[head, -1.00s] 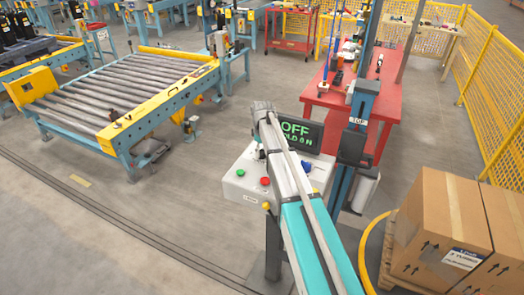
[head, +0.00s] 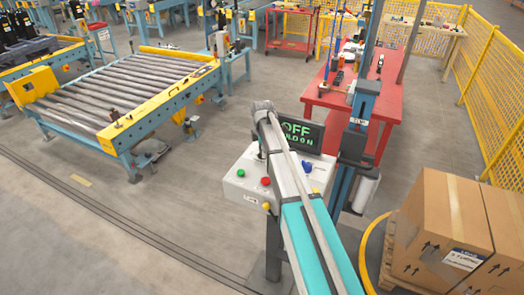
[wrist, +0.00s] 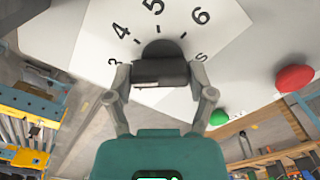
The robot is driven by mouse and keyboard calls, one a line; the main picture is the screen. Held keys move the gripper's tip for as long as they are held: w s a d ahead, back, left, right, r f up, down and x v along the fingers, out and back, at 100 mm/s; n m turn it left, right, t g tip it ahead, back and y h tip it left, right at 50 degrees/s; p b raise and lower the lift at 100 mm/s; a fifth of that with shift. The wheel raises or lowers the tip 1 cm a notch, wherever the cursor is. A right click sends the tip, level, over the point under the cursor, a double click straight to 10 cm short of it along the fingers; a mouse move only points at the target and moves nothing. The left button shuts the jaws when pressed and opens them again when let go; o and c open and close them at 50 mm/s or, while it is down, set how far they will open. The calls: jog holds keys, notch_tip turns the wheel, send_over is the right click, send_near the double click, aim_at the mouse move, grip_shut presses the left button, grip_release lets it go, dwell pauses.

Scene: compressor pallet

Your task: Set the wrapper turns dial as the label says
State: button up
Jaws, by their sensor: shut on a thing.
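The wrapper turns dial shows close up in the wrist view, with a dark knob (wrist: 160,72) on a white scale plate (wrist: 88,35). The numbers 3, 4, 5 and 6 and a letter S are readable around the knob. My gripper (wrist: 161,79) is shut on the knob, with one finger on each side. The knob's pointer mark is hidden or too dark to read. In the head view the control box (head: 238,190) stands behind my arm, which hides the dial and my gripper. The label (head: 463,259) on the carton (head: 432,225) seems to read "5 turns", but it is small.
A red button (wrist: 295,78) and a green button (wrist: 219,117) sit near the knob. A dark display (head: 303,133) above the control box reads "OFF" in green, with its second line partly covered. The wrapper mast (head: 361,110) stands to the right. A roller conveyor (head: 130,90) is at the left.

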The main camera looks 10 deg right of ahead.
jog(key=shift+w+n, duration=0.15)
jog(key=shift+n, duration=0.35)
jog(key=o, duration=1.1)
jog(key=shift+m, duration=0.5)
